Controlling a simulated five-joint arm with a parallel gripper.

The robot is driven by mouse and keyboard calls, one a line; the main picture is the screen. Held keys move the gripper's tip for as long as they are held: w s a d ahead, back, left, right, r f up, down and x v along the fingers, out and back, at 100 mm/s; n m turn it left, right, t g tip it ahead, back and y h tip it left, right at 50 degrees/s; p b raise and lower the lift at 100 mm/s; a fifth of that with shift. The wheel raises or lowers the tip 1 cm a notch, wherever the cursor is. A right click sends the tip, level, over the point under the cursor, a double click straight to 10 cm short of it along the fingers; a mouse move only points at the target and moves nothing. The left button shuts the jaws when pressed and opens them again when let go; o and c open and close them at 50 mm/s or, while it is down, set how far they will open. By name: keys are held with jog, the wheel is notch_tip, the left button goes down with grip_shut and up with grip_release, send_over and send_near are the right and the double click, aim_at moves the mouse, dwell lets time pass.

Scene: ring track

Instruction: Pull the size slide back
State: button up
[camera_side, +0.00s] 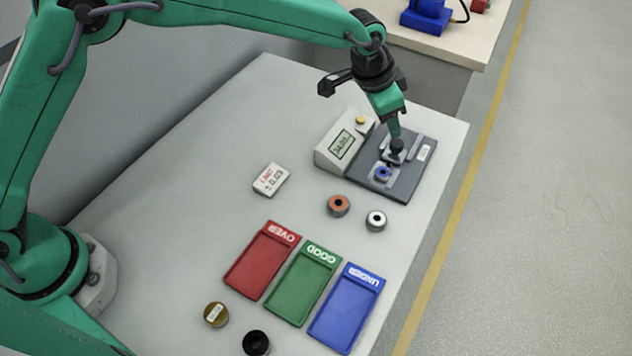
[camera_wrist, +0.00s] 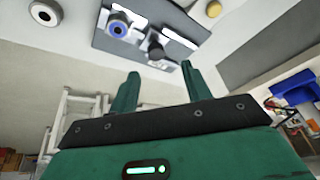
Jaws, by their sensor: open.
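The measuring fixture is a dark grey plate (camera_side: 405,185) with a light rail and a slide that carries a black knob (camera_side: 397,146). A blue ring (camera_side: 382,174) sits on the fixture in front of the slide; it also shows in the wrist view (camera_wrist: 118,27). My gripper (camera_side: 394,131) is over the knob in the side view. In the wrist view my gripper (camera_wrist: 160,70) has its two green fingers apart and empty, and the knob (camera_wrist: 156,48) lies just beyond the tips, between their lines. Whether a finger touches the knob is unclear.
A readout box (camera_side: 343,145) with a yellow button adjoins the plate. A limit card (camera_side: 271,179), an orange ring (camera_side: 339,205) and a silver ring (camera_side: 376,220) lie nearby. Red (camera_side: 262,262), green (camera_side: 302,285) and blue (camera_side: 346,308) trays stand in front.

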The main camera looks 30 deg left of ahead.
aim_at(396, 142)
jog(key=shift+d+x, duration=0.15)
jog(key=shift+x, duration=1.7)
jog(key=shift+d+x, duration=0.15)
jog(key=shift+x, duration=1.75)
jog(key=shift+s, duration=0.15)
jog(key=shift+c, duration=0.2)
